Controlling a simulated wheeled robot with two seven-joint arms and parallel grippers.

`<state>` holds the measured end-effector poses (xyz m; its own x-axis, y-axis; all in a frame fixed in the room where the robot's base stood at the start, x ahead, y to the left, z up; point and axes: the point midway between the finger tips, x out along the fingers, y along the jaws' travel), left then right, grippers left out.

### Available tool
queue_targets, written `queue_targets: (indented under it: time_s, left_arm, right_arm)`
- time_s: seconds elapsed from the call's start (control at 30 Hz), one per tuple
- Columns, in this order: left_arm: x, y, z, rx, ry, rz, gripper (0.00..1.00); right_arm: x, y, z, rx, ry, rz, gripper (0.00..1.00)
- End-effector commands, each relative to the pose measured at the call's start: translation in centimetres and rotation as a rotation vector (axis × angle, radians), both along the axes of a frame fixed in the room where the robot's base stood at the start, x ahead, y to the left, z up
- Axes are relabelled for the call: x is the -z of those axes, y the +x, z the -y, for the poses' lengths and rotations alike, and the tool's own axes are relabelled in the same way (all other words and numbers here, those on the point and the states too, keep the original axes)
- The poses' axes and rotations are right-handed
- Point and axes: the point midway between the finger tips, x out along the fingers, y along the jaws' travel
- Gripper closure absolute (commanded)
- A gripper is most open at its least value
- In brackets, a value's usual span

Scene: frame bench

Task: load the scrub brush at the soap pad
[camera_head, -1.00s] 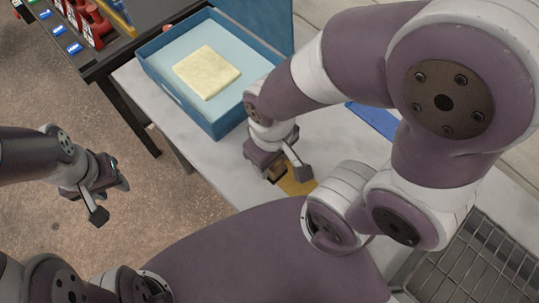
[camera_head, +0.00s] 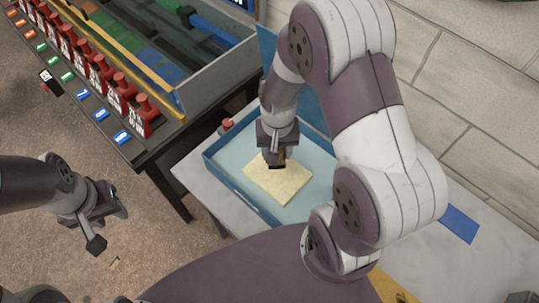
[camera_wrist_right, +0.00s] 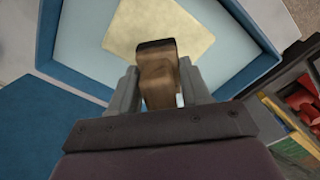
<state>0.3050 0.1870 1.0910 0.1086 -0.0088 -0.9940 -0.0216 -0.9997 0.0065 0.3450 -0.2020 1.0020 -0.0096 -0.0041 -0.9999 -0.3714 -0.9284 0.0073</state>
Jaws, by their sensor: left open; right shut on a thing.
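The scrub brush, a brown wooden block with a dark end, is held in my right gripper (camera_head: 276,150). The brush (camera_wrist_right: 158,76) shows between both fingers in the right wrist view. The pale yellow soap pad (camera_head: 290,187) lies flat in a shallow blue tray (camera_head: 240,188). The brush is over the pad's far left edge; I cannot tell whether it touches. The pad also shows behind the brush in the right wrist view (camera_wrist_right: 192,36). My left gripper (camera_head: 108,226) is open and empty over the floor, left of the bench.
The tray's raised blue lid (camera_head: 268,45) is behind my right arm. A blue strip (camera_head: 459,224) lies on the pale bench at right. The wall is close behind.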

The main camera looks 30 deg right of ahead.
Motion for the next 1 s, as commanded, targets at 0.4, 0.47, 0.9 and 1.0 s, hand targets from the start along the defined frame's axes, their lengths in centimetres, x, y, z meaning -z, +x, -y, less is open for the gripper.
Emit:
queue_targets:
  time_s: [0.4,0.47,0.9,1.0]
  left_arm:
    - [3.6,-0.1,0.0,0.0,0.0,-0.001,0.6]
    - [4.4,-0.1,0.0,0.0,0.0,-0.001,0.6]
    - [5.6,-0.1,0.0,0.0,0.0,0.0,0.6]
    - [5.6,-0.1,0.0,0.0,0.0,0.0,0.6]
  right_arm:
    - [4.0,0.1,0.2,0.014,-0.001,0.001,0.77]
    - [4.8,0.1,0.2,0.013,0.0,0.001,0.77]
    - [6.1,0.1,0.2,0.012,0.0,0.002,0.77]
    - [6.1,0.1,0.2,0.012,0.0,0.001,0.77]
